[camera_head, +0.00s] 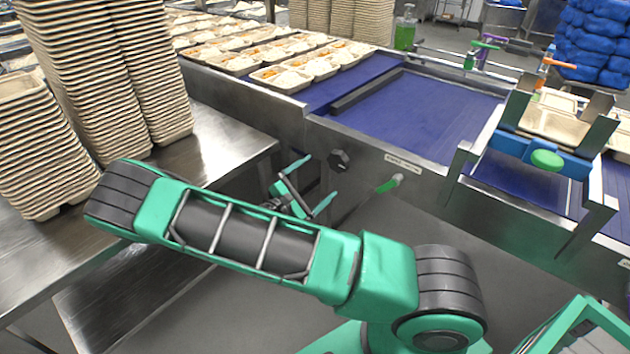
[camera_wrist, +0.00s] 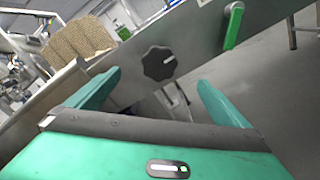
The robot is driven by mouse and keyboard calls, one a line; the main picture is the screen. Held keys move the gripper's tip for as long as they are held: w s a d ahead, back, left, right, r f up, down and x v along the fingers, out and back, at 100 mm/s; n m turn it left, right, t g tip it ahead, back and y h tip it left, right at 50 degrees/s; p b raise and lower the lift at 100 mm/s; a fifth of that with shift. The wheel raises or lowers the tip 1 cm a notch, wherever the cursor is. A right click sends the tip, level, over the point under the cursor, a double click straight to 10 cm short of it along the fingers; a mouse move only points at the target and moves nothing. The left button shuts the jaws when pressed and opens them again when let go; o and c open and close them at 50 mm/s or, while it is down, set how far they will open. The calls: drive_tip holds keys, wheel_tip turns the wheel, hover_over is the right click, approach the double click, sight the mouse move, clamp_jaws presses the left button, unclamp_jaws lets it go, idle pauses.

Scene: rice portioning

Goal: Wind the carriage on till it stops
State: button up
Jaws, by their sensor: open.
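A black scalloped knob (camera_head: 339,159) with a white mark sits on the steel side of the conveyor. It also shows in the wrist view (camera_wrist: 158,63), just beyond and between my fingertips. My gripper (camera_head: 318,181) is open and empty, its two green fingers spread in front of the knob and apart from it. A green handle (camera_head: 388,184) juts from the same panel to the right, seen also in the wrist view (camera_wrist: 233,27). What looks like the carriage, a blue bracket (camera_head: 575,164) with a green round knob (camera_head: 546,159), stands over the belt at the right, holding a beige tray (camera_head: 555,125).
The blue belt (camera_head: 430,105) is bare in the middle. Filled trays (camera_head: 282,77) stand in rows at the back. Tall stacks of empty trays (camera_head: 75,75) stand on a steel table (camera_head: 215,135) at the left. A green bottle (camera_head: 405,30) stands behind the belt.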

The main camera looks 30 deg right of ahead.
sight(335, 163)
drive_tip(key=x, duration=1.1)
drive_tip(key=shift+w+a, duration=0.1)
drive_tip(key=shift+w, duration=0.05)
drive_tip(key=c, duration=1.5)
drive_tip(key=shift+n, duration=1.7)
drive_tip(key=shift+w+r, duration=0.1)
drive_tip(key=shift+n, duration=0.9)
drive_tip(key=shift+a+r+n, duration=0.1)
drive_tip(key=shift+n, duration=0.6)
